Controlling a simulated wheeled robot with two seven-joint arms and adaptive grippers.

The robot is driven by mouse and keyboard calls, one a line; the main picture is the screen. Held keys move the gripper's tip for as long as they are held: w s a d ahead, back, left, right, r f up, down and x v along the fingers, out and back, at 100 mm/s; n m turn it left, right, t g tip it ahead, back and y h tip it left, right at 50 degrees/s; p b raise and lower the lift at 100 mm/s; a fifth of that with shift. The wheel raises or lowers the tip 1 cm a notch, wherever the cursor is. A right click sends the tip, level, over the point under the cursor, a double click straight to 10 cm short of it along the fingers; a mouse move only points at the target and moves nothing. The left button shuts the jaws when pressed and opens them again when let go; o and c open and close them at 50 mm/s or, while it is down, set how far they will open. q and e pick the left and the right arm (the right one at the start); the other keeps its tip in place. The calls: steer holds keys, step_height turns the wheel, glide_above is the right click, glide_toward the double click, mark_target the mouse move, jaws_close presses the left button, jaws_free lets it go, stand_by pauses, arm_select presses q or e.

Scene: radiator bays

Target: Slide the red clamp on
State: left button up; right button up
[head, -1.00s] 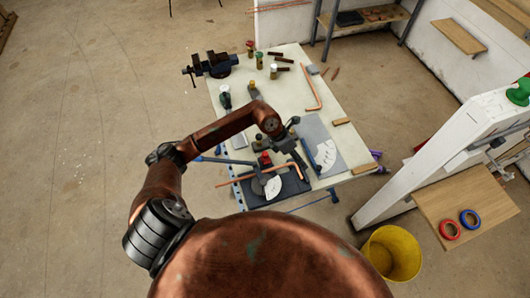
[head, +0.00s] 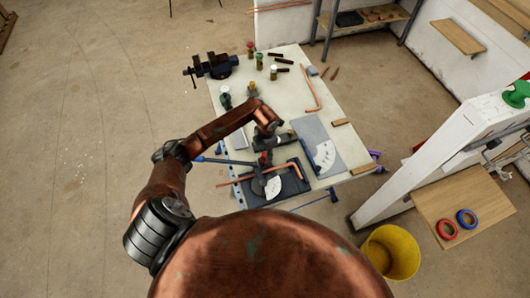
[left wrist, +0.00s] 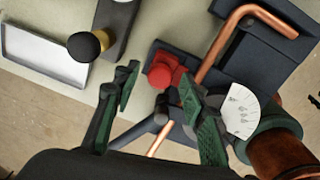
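The red clamp (left wrist: 165,70) sits by the bent copper pipe (left wrist: 222,45) on the dark bender base (left wrist: 258,62). In the head view a small part of the red clamp (head: 264,161) shows just below my left gripper (head: 268,143). In the left wrist view my left gripper (left wrist: 157,82) is open and empty, its fingertips on either side of the clamp's near end. I cannot tell whether a finger touches it. The copper pipe (head: 287,169) also shows in the head view. My right gripper is out of view.
A white dial plate (left wrist: 240,108) lies on the bender, right of the fingers. A grey tray (left wrist: 48,52) and a brass-and-black knobbed piece (left wrist: 88,44) are at the upper left. A vise (head: 212,66) and small bottles stand at the table's far left.

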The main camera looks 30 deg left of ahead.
arm_select(q)
jaws_close()
stand_by(0.5)
